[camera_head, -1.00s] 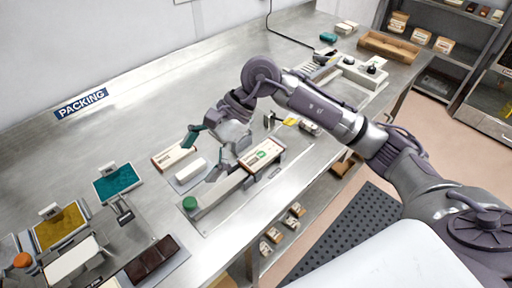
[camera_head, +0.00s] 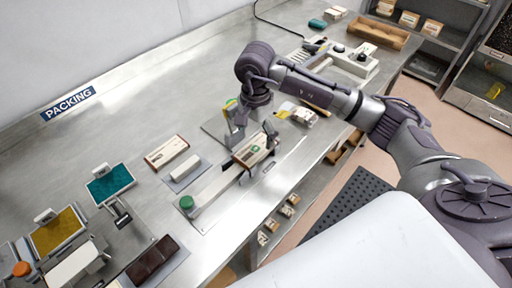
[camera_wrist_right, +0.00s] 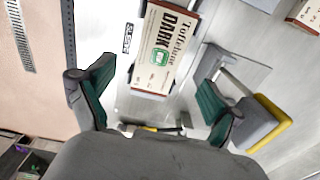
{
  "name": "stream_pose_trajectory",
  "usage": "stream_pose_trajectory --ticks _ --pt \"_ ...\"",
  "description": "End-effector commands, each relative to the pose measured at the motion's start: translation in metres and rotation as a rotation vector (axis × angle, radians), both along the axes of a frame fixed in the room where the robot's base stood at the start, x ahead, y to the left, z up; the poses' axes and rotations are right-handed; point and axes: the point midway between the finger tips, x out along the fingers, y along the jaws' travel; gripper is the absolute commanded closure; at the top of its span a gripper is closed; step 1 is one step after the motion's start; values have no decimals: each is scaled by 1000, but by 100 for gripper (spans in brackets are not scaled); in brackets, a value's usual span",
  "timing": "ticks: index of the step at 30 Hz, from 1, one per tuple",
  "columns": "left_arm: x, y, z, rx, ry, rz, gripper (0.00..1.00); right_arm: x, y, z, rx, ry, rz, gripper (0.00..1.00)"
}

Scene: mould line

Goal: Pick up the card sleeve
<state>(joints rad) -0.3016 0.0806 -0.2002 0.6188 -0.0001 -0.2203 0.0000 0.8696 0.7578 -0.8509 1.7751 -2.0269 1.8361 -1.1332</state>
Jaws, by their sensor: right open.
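A card sleeve (camera_head: 253,152), cream with brown ends, lies at the far end of a pale rail on the steel bench. In the right wrist view the sleeve (camera_wrist_right: 165,50) shows dark lettering reading "DARK" and a green emblem. My right gripper (camera_head: 251,137) is over this sleeve, its fingers spread. In the wrist view the open fingers (camera_wrist_right: 157,73) appear on either side of the sleeve, and nothing is held. A second similar sleeve (camera_head: 167,152) lies to the left. My left gripper is not in view.
A pale rail with a green knob (camera_head: 187,203) runs left of the sleeve. A white bar (camera_head: 185,168) lies beside it. Teal (camera_head: 110,184) and yellow (camera_head: 58,231) trays stand at left. A wooden tray (camera_head: 378,33) is at the back. The bench near the PACKING sign is clear.

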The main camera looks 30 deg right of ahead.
Motion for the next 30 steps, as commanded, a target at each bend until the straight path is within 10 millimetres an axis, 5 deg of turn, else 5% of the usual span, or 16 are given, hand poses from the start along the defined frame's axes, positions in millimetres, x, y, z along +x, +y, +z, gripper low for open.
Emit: stream_pose_trajectory --ticks 10,19,30 --pt "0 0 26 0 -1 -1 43 -2 -1 -44 2 4 -1 8" --pt "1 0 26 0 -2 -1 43 -1 -1 -52 0 0 1 8" --pt "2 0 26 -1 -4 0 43 -1 -1 -51 1 0 0 68"
